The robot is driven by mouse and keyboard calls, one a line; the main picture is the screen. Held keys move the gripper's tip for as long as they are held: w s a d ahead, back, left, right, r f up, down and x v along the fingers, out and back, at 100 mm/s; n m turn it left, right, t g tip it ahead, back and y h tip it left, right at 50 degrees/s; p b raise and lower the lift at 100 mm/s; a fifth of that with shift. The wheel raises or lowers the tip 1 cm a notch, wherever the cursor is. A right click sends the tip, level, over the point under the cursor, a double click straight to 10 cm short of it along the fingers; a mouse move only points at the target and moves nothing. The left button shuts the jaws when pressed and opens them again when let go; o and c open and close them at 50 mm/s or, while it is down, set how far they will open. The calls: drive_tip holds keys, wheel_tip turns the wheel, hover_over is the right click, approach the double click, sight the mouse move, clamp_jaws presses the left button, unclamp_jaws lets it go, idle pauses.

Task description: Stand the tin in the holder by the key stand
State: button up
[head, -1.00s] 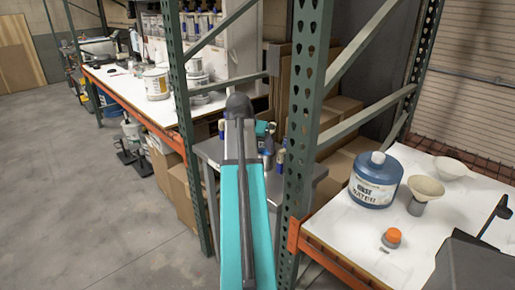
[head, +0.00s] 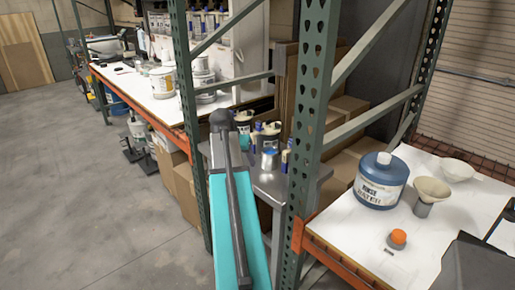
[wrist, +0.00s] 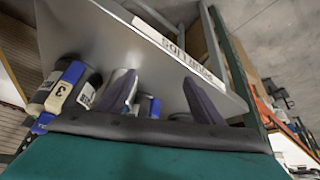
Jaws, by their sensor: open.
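A silvery tin-like cylinder (wrist: 118,80) stands partly hidden behind the left finger. My fingers are hidden in the head view. I cannot make out the holder or the key stand for certain in either view.
Several blue-and-white canisters (wrist: 64,88) stand by the tin, one marked 3. A green rack post (head: 308,120) rises close to the right of my arm.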

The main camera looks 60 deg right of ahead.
drive_tip(key=w+a+f+n+y, duration=0.15)
drive_tip(key=w+a+f, duration=0.25)
drive_tip(key=a+f, duration=0.4)
drive_tip(key=w+a+f+n+g+y, duration=0.1)
drive_tip(key=w+a+f+n, duration=0.15)
drive_tip(key=a+f, duration=0.6)
drive_tip(key=w+a+f+n+y, duration=0.1)
drive_tip(key=w+a+f, duration=0.3)
drive_tip(key=a+f, duration=0.35)
drive_tip(key=s+a+f+n+g, duration=0.1)
drive_tip(key=s+a+f+n, duration=0.1)
drive_tip(key=a+f, duration=0.65)
drive_tip(key=s+a+f+n+g, duration=0.1)
drive_tip(key=s+a+f+n, duration=0.15)
drive_tip(key=a+f, duration=0.55)
drive_tip(key=s+a+f+n+g, duration=0.1)
drive_tip(key=s+a+f+n, duration=0.1)
drive_tip(key=s+a+f, duration=0.2)
drive_tip(key=s+a+f+n+g+y, duration=0.1)
drive_tip(key=s+a+f, duration=0.3)
drive_tip(key=s+a, duration=0.4)
drive_tip(key=s+a+f+n+g+y, duration=0.1)
drive_tip(key=s+a+f+n, duration=0.2)
drive_tip(key=s+a, duration=0.3)
drive_tip(key=s+f, duration=0.1)
drive_tip(key=s, duration=0.3)
drive_tip(key=shift+s+a, duration=0.15)
drive_tip(key=shift+s, duration=0.1)
drive_tip(key=shift+f+n, duration=0.1)
drive_tip(key=shift+n, duration=0.15)
